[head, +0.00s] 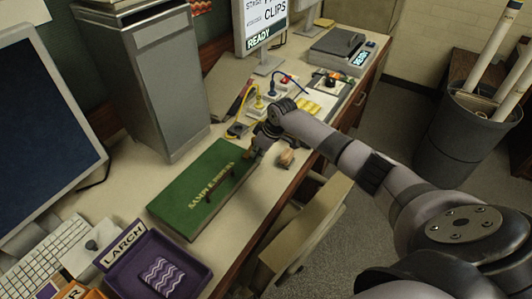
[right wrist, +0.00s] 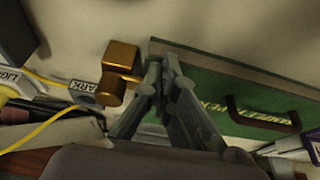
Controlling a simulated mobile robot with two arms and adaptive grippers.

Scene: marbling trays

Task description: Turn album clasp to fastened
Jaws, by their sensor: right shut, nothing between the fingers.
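A gold-brown block with a short knob (right wrist: 120,60) sits just left of the fingers, apart from the album. I cannot tell whether it is the clasp. No clasp is clearly visible on the album. My left gripper is out of view.
A purple tray (head: 201,278) marked LARCH stands at the near left. A grey cabinet (head: 160,85) stands behind the album. Plugs and a yellow cord (right wrist: 45,132) lie beyond the gripper. An open drawer (head: 312,222) juts out below the desk edge.

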